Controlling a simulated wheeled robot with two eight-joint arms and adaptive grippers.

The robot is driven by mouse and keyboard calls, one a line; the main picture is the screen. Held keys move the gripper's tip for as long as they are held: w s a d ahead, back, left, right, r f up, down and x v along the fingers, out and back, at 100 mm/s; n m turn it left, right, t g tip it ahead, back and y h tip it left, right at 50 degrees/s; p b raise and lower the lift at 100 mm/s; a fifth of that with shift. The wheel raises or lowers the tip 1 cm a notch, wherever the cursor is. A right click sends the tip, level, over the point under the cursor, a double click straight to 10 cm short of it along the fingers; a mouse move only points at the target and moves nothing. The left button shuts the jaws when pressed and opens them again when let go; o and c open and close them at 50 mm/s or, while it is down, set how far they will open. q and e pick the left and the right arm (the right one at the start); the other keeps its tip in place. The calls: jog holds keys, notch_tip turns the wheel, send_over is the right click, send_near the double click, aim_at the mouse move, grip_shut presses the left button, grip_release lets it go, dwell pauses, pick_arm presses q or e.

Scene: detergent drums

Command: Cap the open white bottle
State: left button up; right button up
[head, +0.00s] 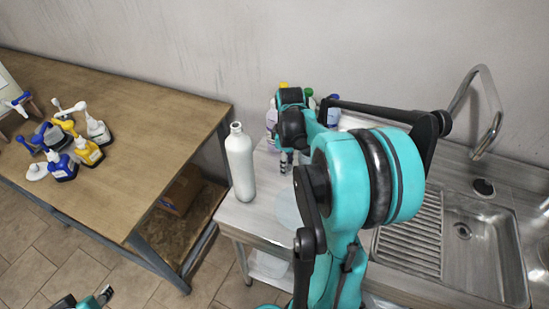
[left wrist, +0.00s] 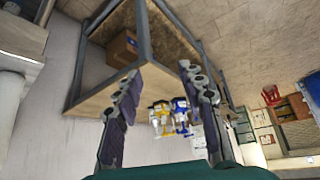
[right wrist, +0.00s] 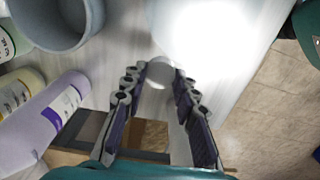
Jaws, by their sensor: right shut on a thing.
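The white bottle (head: 240,163) stands upright on the metal counter near its left end, its narrow neck bare. My right gripper (head: 285,162) is just to the right of the bottle, apart from it and partly hidden behind my arm. In the right wrist view its fingers (right wrist: 158,82) are shut on a small pale round thing (right wrist: 158,74), which looks like a cap; glare blurs its outline. My left gripper (head: 105,293) shows only in part at the lower left of the head view. In the left wrist view its fingers (left wrist: 160,80) are spread and empty.
Several spray and pump bottles (head: 70,150) stand on the wooden table (head: 150,105). More bottles stand behind my right arm, including a purple one (right wrist: 40,125) beside a grey tub (right wrist: 60,22). A sink (head: 475,245) with a tap is at the right. A gap separates table and counter.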

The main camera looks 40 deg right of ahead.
pick_arm(q)
jog(key=shift+r+p, duration=0.35)
jog(key=shift+r, duration=0.1)
pick_arm(e)
jog(key=shift+s+d+r, duration=0.1)
jog(key=shift+s+r, duration=0.35)
jog(key=shift+s, duration=0.3)
jog(key=shift+s+d+r, duration=0.1)
jog(key=shift+s+r, duration=0.35)
jog(key=shift+s, duration=0.3)
pick_arm(q)
jog(key=shift+o, duration=0.4)
